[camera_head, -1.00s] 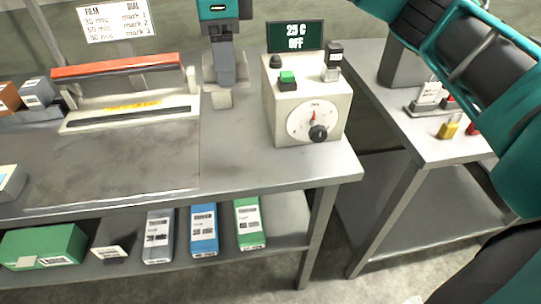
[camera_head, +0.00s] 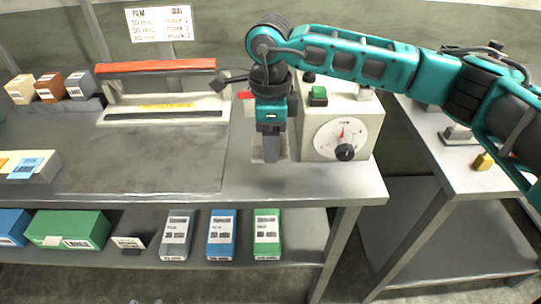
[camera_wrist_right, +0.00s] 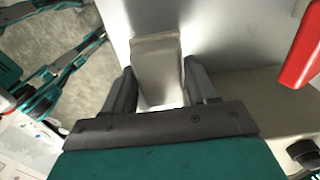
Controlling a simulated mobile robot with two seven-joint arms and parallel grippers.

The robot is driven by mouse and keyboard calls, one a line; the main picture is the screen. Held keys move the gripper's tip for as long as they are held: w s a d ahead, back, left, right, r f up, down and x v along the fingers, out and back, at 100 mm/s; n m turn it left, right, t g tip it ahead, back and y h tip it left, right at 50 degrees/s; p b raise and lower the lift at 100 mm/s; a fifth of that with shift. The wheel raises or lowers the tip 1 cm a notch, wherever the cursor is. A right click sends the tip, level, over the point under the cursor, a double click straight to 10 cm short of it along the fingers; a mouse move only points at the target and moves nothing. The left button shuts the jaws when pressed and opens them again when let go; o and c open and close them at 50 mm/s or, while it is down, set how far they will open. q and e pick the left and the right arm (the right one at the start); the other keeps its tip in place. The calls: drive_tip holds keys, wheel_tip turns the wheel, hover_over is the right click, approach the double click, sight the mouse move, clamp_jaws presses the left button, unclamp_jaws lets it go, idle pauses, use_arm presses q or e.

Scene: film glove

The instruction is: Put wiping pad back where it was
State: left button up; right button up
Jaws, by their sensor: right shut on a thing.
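My right gripper (camera_head: 270,158) points down over the bench between the heat sealer and the control box. In the right wrist view my right gripper (camera_wrist_right: 160,95) has its two dark fingers shut on the sides of a grey-beige block, which I take to be the wiping pad (camera_wrist_right: 156,62). The pad's far end sits over a bright grey surface. I cannot tell whether it touches that surface. In the head view the gripper largely hides the pad. My left gripper is not in view.
The heat sealer (camera_head: 165,117) with its red bar is left of my gripper. The control box (camera_head: 318,145) with a dial stands close on the right. The bench front (camera_head: 225,187) is clear. Several boxes, including a blue one (camera_head: 221,235), are on the shelf below.

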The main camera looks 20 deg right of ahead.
sight(270, 172)
drive_tip(key=shift+f, duration=2.6)
drive_tip(key=shift+f, duration=0.25)
drive_tip(key=o, duration=1)
drive_tip(key=shift+r, duration=0.1)
wheel_tip(270, 172, up, 12)
drive_tip(key=shift+r+b, duration=0.2)
drive_tip(key=shift+b, duration=0.1)
drive_tip(key=shift+f, duration=0.1)
